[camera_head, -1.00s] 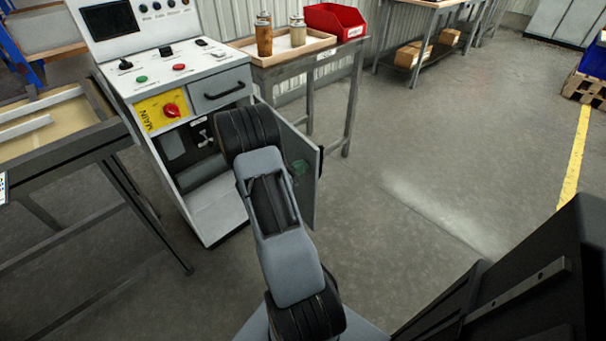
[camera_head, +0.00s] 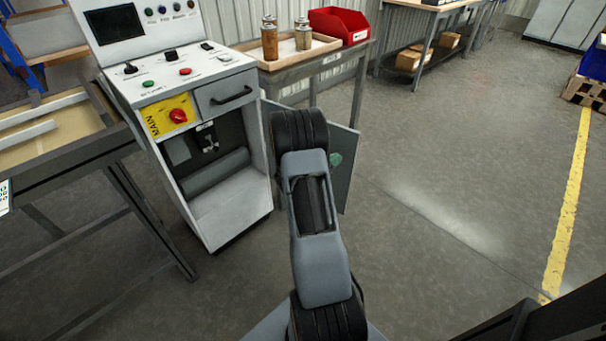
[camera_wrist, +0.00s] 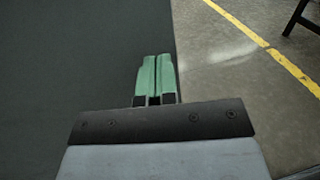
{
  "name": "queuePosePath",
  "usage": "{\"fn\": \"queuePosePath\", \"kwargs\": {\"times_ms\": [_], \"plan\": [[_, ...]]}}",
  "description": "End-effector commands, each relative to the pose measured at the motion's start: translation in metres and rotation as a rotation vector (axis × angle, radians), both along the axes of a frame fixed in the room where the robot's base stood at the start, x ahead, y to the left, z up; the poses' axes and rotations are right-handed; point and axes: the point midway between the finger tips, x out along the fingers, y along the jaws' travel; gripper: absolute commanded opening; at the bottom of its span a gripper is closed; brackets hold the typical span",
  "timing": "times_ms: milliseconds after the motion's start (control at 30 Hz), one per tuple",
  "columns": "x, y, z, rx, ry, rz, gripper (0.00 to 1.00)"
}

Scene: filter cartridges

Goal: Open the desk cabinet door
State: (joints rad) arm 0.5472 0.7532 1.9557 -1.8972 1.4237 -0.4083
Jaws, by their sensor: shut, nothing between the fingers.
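The desk cabinet (camera_head: 235,215) is a white control desk at the left in the head view. Its grey door (camera_head: 345,178) stands swung wide out to the right, and the inside of the cabinet shows. My arm covers part of the door. In the wrist view a dark flat surface, likely the door (camera_wrist: 70,70), fills the left side. My gripper (camera_wrist: 156,62) has green fingers that are closed together with nothing between them, at the right edge of that surface. I cannot tell whether they touch it.
A drawer with a black handle (camera_head: 232,96) and a yellow panel with a red knob (camera_head: 178,116) sit above the opening. A table (camera_head: 60,155) stands at left. A bench with a wooden tray (camera_head: 330,44) and a red bin (camera_head: 338,27) stands behind.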

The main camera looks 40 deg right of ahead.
Motion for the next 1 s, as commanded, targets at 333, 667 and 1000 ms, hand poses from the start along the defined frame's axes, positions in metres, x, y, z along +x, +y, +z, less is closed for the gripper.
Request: {"fn": "queuePosePath", "kwargs": {"times_ms": [333,667,1000], "plan": [[-0.01,0.058,0.002,0.001,0.003,0.005,0.0],[-0.025,0.113,0.001,0.0,0.002,0.001,0.0],[-0.03,0.133,0.0,0.0,0.0,-0.002,0.0]]}}
